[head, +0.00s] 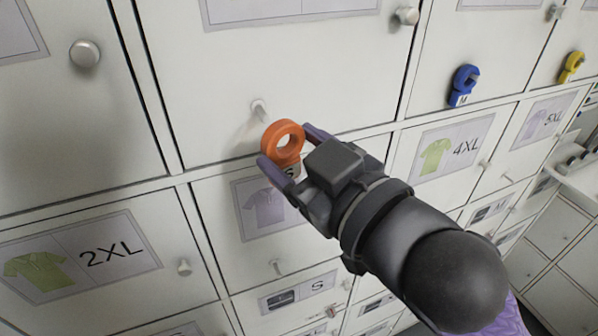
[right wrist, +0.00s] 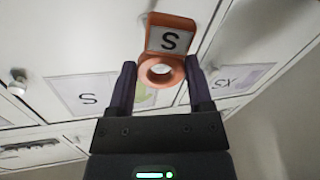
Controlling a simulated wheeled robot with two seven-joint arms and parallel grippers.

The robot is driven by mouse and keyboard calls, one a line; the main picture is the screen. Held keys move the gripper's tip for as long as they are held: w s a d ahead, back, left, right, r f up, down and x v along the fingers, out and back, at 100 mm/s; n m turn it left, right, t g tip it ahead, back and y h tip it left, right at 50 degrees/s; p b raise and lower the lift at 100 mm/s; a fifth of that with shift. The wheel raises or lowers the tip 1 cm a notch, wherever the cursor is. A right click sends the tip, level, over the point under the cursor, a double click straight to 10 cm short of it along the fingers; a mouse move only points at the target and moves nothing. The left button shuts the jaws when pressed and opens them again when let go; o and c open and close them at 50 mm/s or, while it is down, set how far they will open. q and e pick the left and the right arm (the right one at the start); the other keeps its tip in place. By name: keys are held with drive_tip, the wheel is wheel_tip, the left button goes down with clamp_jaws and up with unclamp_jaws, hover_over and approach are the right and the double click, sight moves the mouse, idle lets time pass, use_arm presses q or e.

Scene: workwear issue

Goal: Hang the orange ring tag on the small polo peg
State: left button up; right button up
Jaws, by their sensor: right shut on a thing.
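The orange ring tag (head: 283,140) is held between the fingers of my right gripper (head: 288,149), its ring upward and its S plate lower down, partly covered. In the right wrist view the tag (right wrist: 171,40) shows its S plate, with the ring between the fingertips. A pale peg (head: 259,108) sticks out of the white door just above and left of the ring. The ring appears apart from it; the depth gap is hard to judge. That door's label is cut off at the top, so its size cannot be read. My left gripper is not in view.
A blue M tag (head: 464,86) and a yellow tag (head: 571,66) hang on doors to the right. Round knobs (head: 406,16) and small pegs (head: 184,267) stick out of other doors. A label with a purple polo (head: 262,208) is below the tag.

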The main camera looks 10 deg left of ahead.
sight(257, 113)
drive_tip(key=shift+w+a+f+b, duration=0.15)
drive_tip(key=shift+w+a+b, duration=0.05)
drive_tip(key=shift+b, duration=0.45)
drive_tip(key=shift+w+a, duration=0.35)
drive_tip(key=shift+w, duration=0.25)
drive_tip(key=shift+w+a+f+b, duration=0.1)
drive_tip(key=shift+w+a+b, duration=0.45)
drive_tip(key=shift+w, duration=0.3)
drive_tip(key=shift+w+a+f+b, duration=0.1)
drive_tip(key=shift+w+a+b, duration=0.3)
drive_tip(key=shift+w+a, duration=0.55)
drive_tip(key=shift+w, duration=0.35)
drive_tip(key=shift+w+p, duration=0.15)
drive_tip(key=shift+p, duration=0.3)
drive_tip(key=shift+a+f, duration=0.1)
drive_tip(key=o, duration=1.2)
